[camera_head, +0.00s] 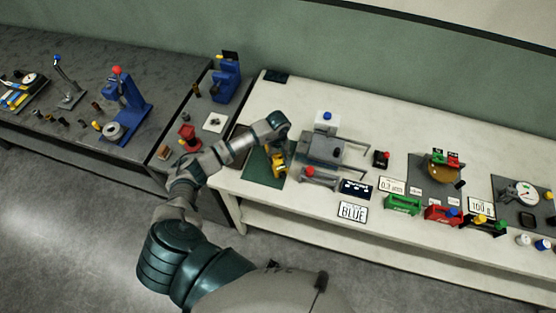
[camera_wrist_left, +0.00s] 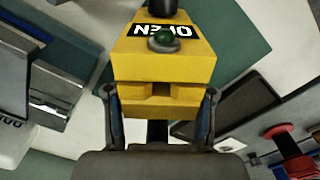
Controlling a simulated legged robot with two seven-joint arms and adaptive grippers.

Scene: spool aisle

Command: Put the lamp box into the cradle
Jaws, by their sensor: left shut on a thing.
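The yellow lamp box (camera_wrist_left: 165,62) fills the middle of the left wrist view. It has a green lamp on a black label with partly covered white letters, which appear upside down. My left gripper (camera_wrist_left: 159,98) is shut on it, one finger on each side. In the head view, the yellow lamp box (camera_head: 279,166) shows at the end of my left arm, over or on a dark green mat (camera_head: 257,172); I cannot tell if it touches. No cradle can be identified for certain. My right gripper is not in view.
A grey machine (camera_head: 324,149) with rails stands just right of the lamp box. Green (camera_head: 402,204) and red (camera_head: 443,215) holders stand farther right. A blue press (camera_head: 125,104) stands on the dark left bench.

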